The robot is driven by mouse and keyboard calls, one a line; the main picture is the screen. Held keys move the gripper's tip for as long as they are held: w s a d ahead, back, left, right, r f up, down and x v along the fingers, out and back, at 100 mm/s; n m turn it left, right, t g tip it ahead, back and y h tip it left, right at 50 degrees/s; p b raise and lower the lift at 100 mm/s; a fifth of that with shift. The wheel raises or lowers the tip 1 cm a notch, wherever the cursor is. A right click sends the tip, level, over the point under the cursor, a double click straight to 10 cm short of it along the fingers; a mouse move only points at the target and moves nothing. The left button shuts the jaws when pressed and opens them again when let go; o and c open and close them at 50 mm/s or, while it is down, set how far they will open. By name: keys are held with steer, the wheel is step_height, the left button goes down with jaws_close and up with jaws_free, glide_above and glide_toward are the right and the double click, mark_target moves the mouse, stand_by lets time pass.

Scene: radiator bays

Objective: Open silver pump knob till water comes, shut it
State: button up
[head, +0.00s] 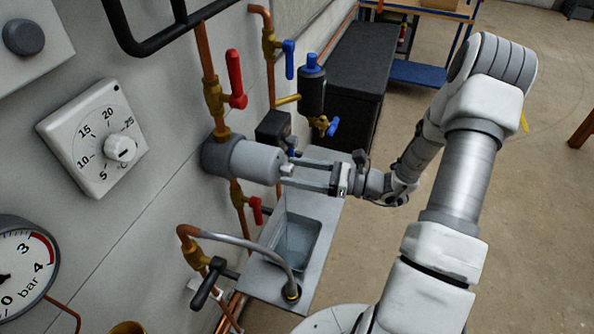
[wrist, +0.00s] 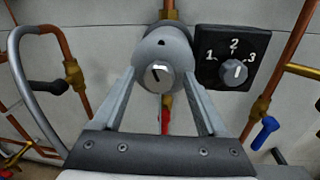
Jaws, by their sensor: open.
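The grey pump (head: 240,158) is mounted on the copper pipe at the wall; in the wrist view its body (wrist: 163,48) is straight ahead. The silver knob (wrist: 157,77) sits on its end face, round with a dark pointer mark. My gripper (head: 296,176) reaches the pump end from the right. In the wrist view my gripper (wrist: 158,90) is open, with one finger on each side of the knob. I cannot tell whether the fingers touch it. In the head view the knob is small and partly hidden by the fingers. No running water is visible.
A black box with a 1-2-3 dial (wrist: 234,70) is right of the pump. Red-handled valves (head: 235,80) and blue-handled valves (head: 289,58) are close by. A hose (head: 245,245) bends over a grey basin (head: 312,208) below. A thermostat (head: 95,138) is at left.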

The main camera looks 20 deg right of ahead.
jaws_close()
steer(key=shift+f+n, duration=0.1)
steer(key=shift+n, duration=0.3)
steer(key=n+b, duration=0.2)
steer(key=shift+n+h, duration=0.3)
steer(key=shift+n, duration=0.1)
steer(key=n+b, duration=0.3)
steer(key=shift+s+f, duration=0.1)
steer(key=n+h+b, duration=0.1)
steer(key=n+b, duration=0.3)
steer(key=shift+s+a+n+b, duration=0.1)
steer(key=shift+n+b, duration=1)
steer(key=shift+b, duration=0.15)
steer(key=shift+r, duration=0.2)
